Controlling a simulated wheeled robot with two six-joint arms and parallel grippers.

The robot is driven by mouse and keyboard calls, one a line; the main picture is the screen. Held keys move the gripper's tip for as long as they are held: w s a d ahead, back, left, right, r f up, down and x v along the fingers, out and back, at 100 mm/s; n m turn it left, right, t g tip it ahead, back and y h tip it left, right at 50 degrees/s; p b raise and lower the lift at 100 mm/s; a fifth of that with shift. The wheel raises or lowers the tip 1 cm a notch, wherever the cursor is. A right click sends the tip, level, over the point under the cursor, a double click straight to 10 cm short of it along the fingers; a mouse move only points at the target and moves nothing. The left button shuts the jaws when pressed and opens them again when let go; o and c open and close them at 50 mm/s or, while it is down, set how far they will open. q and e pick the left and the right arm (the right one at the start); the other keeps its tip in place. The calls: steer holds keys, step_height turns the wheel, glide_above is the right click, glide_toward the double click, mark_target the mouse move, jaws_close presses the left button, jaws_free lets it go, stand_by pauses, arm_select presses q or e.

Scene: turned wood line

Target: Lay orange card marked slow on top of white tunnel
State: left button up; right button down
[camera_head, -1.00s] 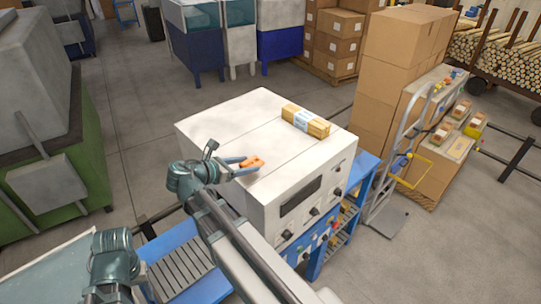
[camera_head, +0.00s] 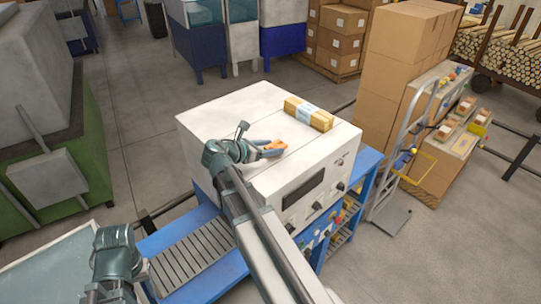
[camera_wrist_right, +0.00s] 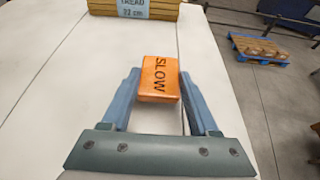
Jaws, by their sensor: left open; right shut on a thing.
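The orange card (camera_wrist_right: 159,78) marked SLOW is a small block between the fingers of my right gripper (camera_wrist_right: 158,88) in the right wrist view. The card (camera_head: 271,146) also shows in the head view, above the white tunnel's top. My right gripper (camera_head: 268,150) is shut on it. The white tunnel (camera_head: 215,121) is a large box-shaped machine with a flat top and a dark front panel. I cannot tell whether the card touches the top. My left gripper (camera_head: 118,262) is at the lower left, away from the tunnel; its fingers are not clear.
A roller conveyor (camera_head: 195,250) runs from the tunnel's left. Cardboard boxes (camera_head: 402,60) and a hand truck (camera_head: 408,150) stand at the right. Much of the tunnel's top is bare.

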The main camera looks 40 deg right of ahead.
arm_select(q)
steer(key=shift+f+b, duration=0.35)
steer(key=shift+f, duration=0.6)
arm_select(e)
steer(key=shift+f, duration=0.9)
steer(key=shift+f, duration=0.15)
steer(key=shift+c, duration=0.7)
jaws_free()
arm_select(q)
steer(key=shift+f, duration=0.1)
arm_select(e)
steer(key=shift+r, duration=0.3)
steer(key=p+v, duration=0.4)
steer(key=v, duration=0.8)
steer(key=shift+f+p, duration=0.1)
steer(key=shift+p, duration=0.25)
arm_select(q)
step_height(320, 180, up, 5)
steer(key=shift+f, duration=0.1)
arm_select(e)
steer(key=shift+a, duration=0.1)
